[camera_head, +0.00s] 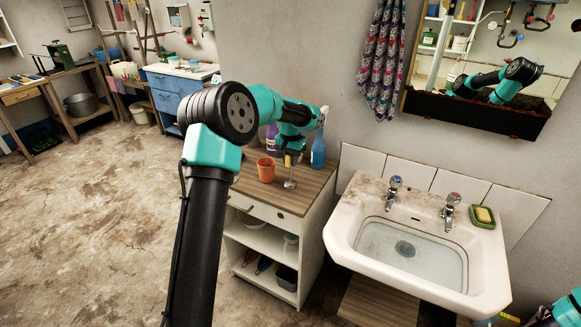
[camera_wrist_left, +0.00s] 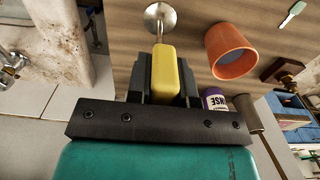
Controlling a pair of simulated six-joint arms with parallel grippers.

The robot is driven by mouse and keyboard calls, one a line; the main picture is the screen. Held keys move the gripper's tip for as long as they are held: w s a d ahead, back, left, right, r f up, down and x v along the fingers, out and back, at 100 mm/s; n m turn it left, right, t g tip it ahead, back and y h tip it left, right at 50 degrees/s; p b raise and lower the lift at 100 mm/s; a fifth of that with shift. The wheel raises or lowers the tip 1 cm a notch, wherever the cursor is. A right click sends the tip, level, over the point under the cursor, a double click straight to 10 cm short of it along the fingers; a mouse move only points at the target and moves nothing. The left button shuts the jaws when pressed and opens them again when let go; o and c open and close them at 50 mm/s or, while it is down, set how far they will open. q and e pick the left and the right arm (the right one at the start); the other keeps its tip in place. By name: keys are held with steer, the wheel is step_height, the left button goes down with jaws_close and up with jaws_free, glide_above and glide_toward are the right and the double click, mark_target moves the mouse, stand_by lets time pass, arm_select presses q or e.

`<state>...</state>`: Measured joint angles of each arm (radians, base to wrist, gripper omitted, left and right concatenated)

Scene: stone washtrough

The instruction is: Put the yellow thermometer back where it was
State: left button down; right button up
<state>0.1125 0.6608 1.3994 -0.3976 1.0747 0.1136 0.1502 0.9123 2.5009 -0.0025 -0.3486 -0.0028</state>
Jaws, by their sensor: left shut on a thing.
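My left gripper (camera_head: 290,152) reaches over the wooden top of the white cabinet (camera_head: 318,178). It is shut on a yellow block-shaped piece (camera_wrist_left: 165,72), which I take for the yellow thermometer. From it a thin metal stem runs to a round silvery disc (camera_wrist_left: 160,17). In the head view the stem points down and the disc (camera_head: 290,184) is at or just above the cabinet top; I cannot tell if it touches. My right gripper is not in view; only a bit of my right arm shows at the lower right edge.
An orange cup (camera_head: 266,170) stands left of the held piece, also close by in the wrist view (camera_wrist_left: 232,48). A blue spray bottle (camera_head: 318,150) and a purple bottle (camera_head: 271,138) stand behind. The white sink (camera_head: 345,235) is to the right. The cabinet's front right top is clear.

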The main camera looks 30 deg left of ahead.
mark_target(291, 182)
arm_select(q)
steer(key=shift+w+a, duration=0.1)
steer(key=shift+w, duration=0.1)
steer(key=shift+f, duration=1.95)
steer(key=c, duration=1)
jaws_free()
step_height(291, 182, up, 12)
steer(key=shift+r, duration=0.15)
